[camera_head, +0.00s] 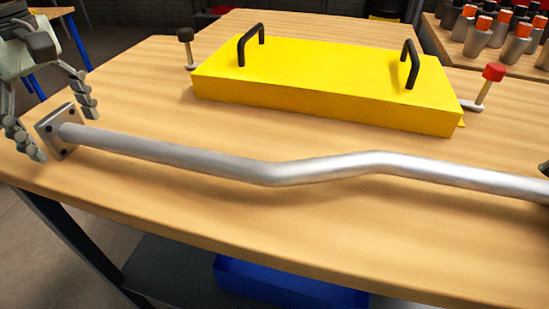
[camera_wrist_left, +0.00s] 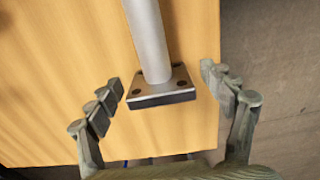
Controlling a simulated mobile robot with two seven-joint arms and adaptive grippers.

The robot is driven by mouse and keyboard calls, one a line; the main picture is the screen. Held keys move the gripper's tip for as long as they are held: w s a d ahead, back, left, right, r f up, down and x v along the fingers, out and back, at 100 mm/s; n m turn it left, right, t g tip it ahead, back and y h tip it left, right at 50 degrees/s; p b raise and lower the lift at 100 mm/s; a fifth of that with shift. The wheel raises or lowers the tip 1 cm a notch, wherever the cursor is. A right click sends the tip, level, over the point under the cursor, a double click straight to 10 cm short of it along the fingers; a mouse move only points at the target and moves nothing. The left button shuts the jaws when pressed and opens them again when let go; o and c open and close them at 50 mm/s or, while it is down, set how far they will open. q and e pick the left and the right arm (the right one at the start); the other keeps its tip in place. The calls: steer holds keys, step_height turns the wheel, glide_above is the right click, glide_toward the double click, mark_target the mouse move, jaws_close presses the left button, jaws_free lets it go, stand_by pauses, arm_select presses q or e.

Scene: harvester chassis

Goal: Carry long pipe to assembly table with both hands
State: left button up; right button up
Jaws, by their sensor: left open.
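The long pipe (camera_head: 220,163) is silver-grey and has a bend in its middle. It lies across the wooden table (camera_head: 150,215), with a square bolted end plate (camera_head: 56,133) at its left end; its right end runs to the picture's edge. My left gripper (camera_head: 63,134) is open at the left end, with its fingers on either side of the plate. In the left wrist view, the end plate (camera_wrist_left: 163,91) sits between the spread fingers (camera_wrist_left: 161,79) with gaps on both sides. My right gripper cannot be made out; a small dark shape shows at the right edge.
A yellow box (camera_head: 320,80) with two black handles stands behind the pipe, with a red-knobbed lever (camera_head: 493,72) at its right. Several orange-topped metal cylinders (camera_head: 515,45) stand on another table at the back right. A blue box (camera_head: 285,285) is below the table.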

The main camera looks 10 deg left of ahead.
arm_select(q)
jaws_close()
arm_select(e)
jaws_close()
arm_select(q)
steer(key=shift+w+r, duration=0.1)
steer(key=shift+r, duration=0.1)
arm_select(e)
steer(key=shift+w+r, duration=0.1)
steer(key=shift+r, duration=0.05)
